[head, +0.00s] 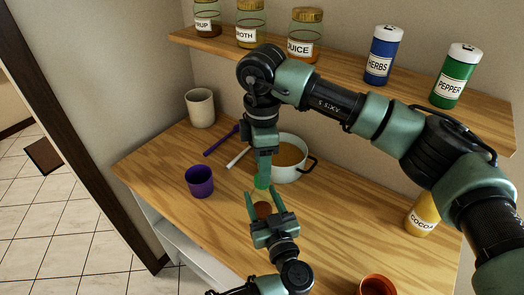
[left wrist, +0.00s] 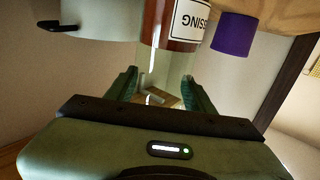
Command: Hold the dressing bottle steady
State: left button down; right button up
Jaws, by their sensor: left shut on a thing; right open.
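The dressing bottle (head: 262,210) stands at the front of the wooden counter, partly hidden by my grippers in the head view. In the left wrist view the bottle (left wrist: 177,45) shows upside down, with brown contents, clear glass and a label reading "SSING". My left gripper (head: 263,192) comes from below with one finger on each side of the bottle and is shut on its clear glass part; the fingers also show in the left wrist view (left wrist: 158,88). My right gripper (head: 262,180) points down just above the bottle's top and is open. Its fingertips are hard to make out.
A white pot (head: 286,168) with orange-brown contents stands close behind the grippers. A purple cup (head: 199,182) is to the left, a beige cup (head: 200,108) behind it. A cocoa container (head: 422,215) and an orange cup (head: 376,285) are at right. A shelf (head: 340,70) holds jars and shakers above.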

jog(key=shift+f, duration=1.75)
